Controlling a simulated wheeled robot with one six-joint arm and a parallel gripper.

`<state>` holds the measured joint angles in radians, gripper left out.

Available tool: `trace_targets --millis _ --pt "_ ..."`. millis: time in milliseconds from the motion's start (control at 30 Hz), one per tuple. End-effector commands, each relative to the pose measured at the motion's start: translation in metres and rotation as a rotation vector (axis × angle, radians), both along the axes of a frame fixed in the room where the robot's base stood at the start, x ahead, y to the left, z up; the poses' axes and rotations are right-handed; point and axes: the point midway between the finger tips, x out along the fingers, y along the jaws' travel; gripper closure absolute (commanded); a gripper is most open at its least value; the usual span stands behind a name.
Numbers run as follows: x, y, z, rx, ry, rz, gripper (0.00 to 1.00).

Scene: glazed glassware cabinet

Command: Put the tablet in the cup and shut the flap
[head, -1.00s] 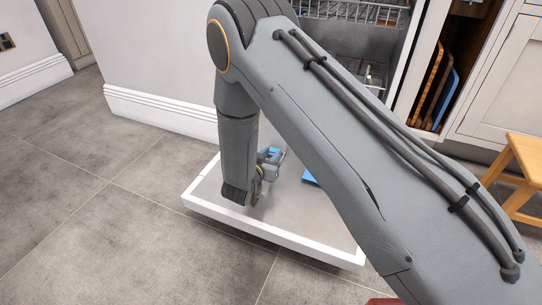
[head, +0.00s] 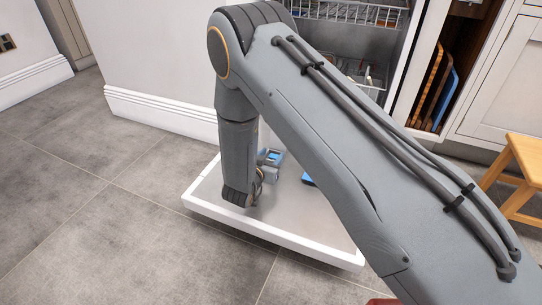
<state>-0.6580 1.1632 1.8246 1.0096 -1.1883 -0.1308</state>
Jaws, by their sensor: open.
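My gripper (head: 269,170) is small in the head view, at the end of my bent wrist, low over the inner face of the lowered door (head: 310,220). It is open. A small blue patch (head: 274,156) with grey around it shows right at the gripper. I cannot tell whether this is the tablet, or whether it lies in the cup or between the fingers. Another blue piece (head: 308,180) with a dark lower edge lies on the door to the right, partly hidden by my arm. I cannot make out the cup and flap clearly.
The open dishwasher stands behind the door, with an upper wire rack (head: 350,12) and a lower rack (head: 365,75). A wooden stool (head: 520,180) is at the right. Boards (head: 437,90) stand in a cabinet slot. The tiled floor at left is clear.

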Motion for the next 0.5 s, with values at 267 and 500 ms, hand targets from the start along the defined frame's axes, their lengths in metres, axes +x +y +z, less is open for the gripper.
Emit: trace_targets --millis 267,500 --pt "-0.010 0.002 0.010 -0.002 0.008 0.001 0.54" --pt "-0.057 0.018 0.029 -0.002 0.005 0.003 0.54"
